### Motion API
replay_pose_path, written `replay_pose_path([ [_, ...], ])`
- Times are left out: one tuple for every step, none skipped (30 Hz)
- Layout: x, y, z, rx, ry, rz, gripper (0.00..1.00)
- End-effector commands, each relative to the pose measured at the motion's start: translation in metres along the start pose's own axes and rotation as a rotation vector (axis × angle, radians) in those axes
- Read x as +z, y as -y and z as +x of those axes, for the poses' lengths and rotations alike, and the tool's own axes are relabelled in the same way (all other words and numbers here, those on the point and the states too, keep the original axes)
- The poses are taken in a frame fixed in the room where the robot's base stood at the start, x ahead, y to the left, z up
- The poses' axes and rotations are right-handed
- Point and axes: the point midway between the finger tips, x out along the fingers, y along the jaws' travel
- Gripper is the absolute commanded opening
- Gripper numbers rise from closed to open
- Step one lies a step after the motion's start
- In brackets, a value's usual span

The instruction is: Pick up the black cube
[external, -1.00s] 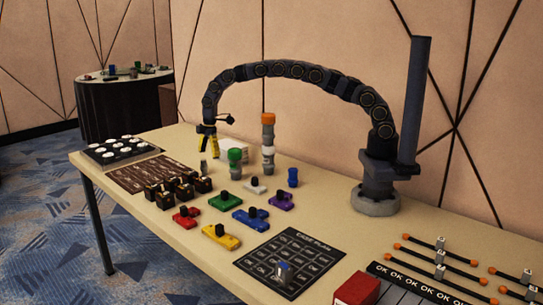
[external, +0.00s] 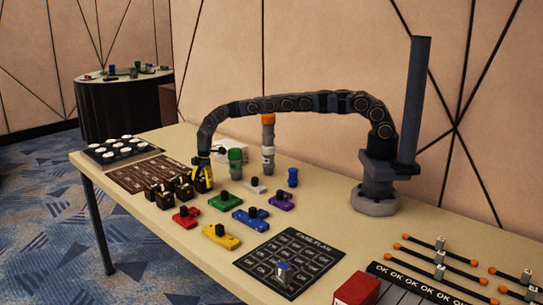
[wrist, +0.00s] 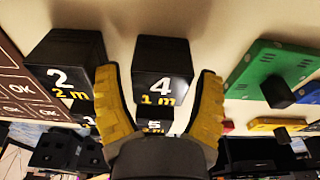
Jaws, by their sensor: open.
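Several black cubes with white numbers and yellow marks stand in a group on the table; one (external: 166,198) is at the front in the external view. In the wrist view, the cube marked 4 and "1 m" (wrist: 162,55) shows between and beyond my fingertips. The cube marked 2 (wrist: 66,65) is to its left, and one marked 5 (wrist: 153,127) is partly hidden below it. My gripper (external: 203,182) has yellow fingers, points down at the right side of the group, and is open (wrist: 157,73). I cannot tell whether the fingers touch a cube.
A green piece with a black knob (external: 225,202) lies right of the cubes, with red (external: 186,219), yellow (external: 221,237) and blue (external: 250,219) ones nearby. A brown mat (external: 132,173) is left. A green-topped cylinder (external: 235,160) and an orange-topped stack (external: 268,140) stand behind.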

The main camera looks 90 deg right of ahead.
Motion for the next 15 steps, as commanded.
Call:
replay_pose_path([
  [-0.0002, -0.0001, 0.0052, 0.001, 0.000, 0.000, 0.68],
  [-0.0002, 0.0000, 0.0071, 0.001, 0.000, 0.000, 0.68],
  [-0.0001, 0.0001, 0.0087, 0.001, 0.000, 0.000, 0.68],
  [-0.0001, 0.0002, 0.0093, 0.001, 0.000, 0.000, 0.68],
  [-0.0001, 0.0002, 0.0094, 0.001, 0.000, 0.000, 0.68],
  [-0.0002, 0.0002, 0.0091, 0.001, 0.000, 0.000, 0.68],
  [-0.0002, 0.0002, 0.0089, 0.001, 0.000, 0.000, 0.68],
  [-0.0003, 0.0002, 0.0088, 0.001, 0.000, 0.000, 0.68],
  [-0.0003, 0.0002, 0.0088, 0.001, 0.000, 0.000, 0.68],
  [-0.0002, 0.0002, 0.0088, 0.001, 0.000, 0.000, 0.59],
  [-0.0002, 0.0003, 0.0088, 0.001, 0.000, 0.000, 0.47],
  [-0.0003, 0.0003, 0.0087, 0.001, 0.000, 0.000, 0.30],
  [-0.0002, 0.0003, 0.0088, 0.000, 0.000, 0.000, 0.20],
  [-0.0002, 0.0003, 0.0088, 0.000, 0.000, 0.000, 0.19],
  [-0.0003, 0.0003, 0.0087, 0.001, 0.000, 0.000, 0.19],
])
